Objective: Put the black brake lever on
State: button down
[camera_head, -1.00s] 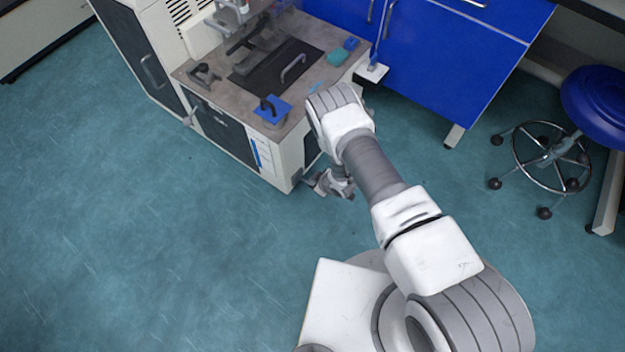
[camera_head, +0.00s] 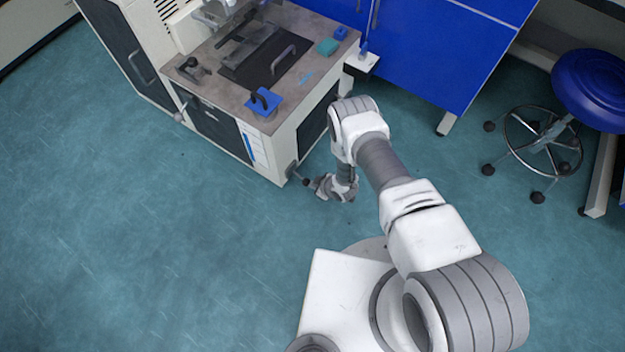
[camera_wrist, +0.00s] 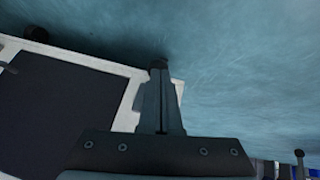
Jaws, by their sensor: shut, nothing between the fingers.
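The rheometer cabinet (camera_head: 222,132) stands at upper left with its near bottom corner close to my gripper. A small dark lever-like part (camera_head: 292,171) shows at that corner, too small to tell its position. My gripper (camera_head: 312,183) is low over the floor, just right of the corner. In the wrist view my gripper (camera_wrist: 159,66) has its fingers together, with nothing seen between them. A small black end shows right at the fingertips; I cannot tell whether it is part of the fingers or the lever, or whether they touch.
The cabinet's dark panel (camera_wrist: 65,115) and pale frame fill the left of the wrist view. A dark round part (camera_wrist: 37,33) sits at its edge. A blue stool (camera_head: 595,88) on casters is at right, blue cabinets (camera_head: 435,50) behind. The floor (camera_head: 130,240) at left is clear.

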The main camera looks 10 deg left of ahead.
jog(key=shift+f, duration=1.2)
jog(key=shift+f, duration=0.1)
jog(key=shift+r, duration=0.2)
